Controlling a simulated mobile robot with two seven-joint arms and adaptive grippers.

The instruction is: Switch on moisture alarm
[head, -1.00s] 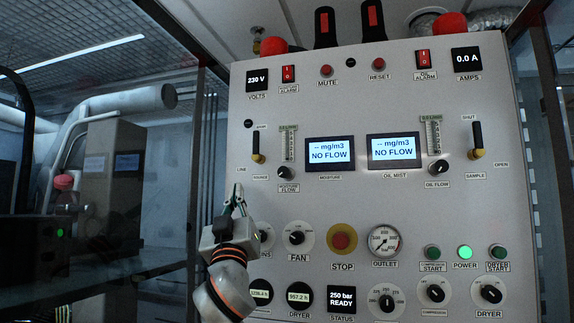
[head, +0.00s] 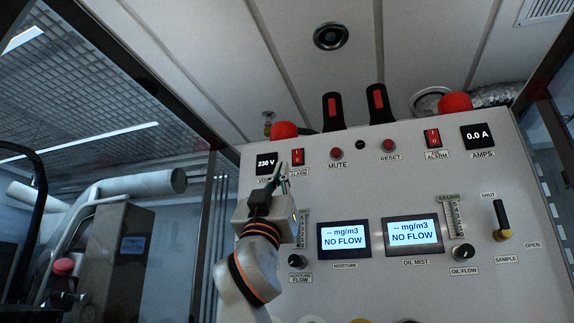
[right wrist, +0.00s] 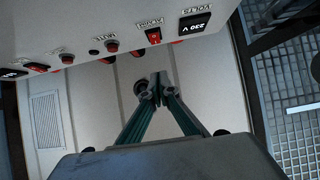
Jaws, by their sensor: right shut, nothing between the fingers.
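The moisture alarm switch is a red rocker (head: 298,156) at the top left of the panel, between the volts display and the mute button. Its label just below is partly covered by my gripper. The switch also shows upside down in the right wrist view (right wrist: 153,36). My right gripper (head: 284,170) is in front of the panel, just below and left of the switch in the head view. Its fingers are shut with nothing between them; the tips also show in the right wrist view (right wrist: 157,88). I cannot tell how far the tips are from the panel. My left gripper is not in view.
A similar red oil alarm switch (head: 432,137) sits further right. The mute button (head: 337,154) and reset button (head: 389,145) lie between them. The volts display (head: 266,163) is close on the left. Red domes and black handles stand above the panel's top edge.

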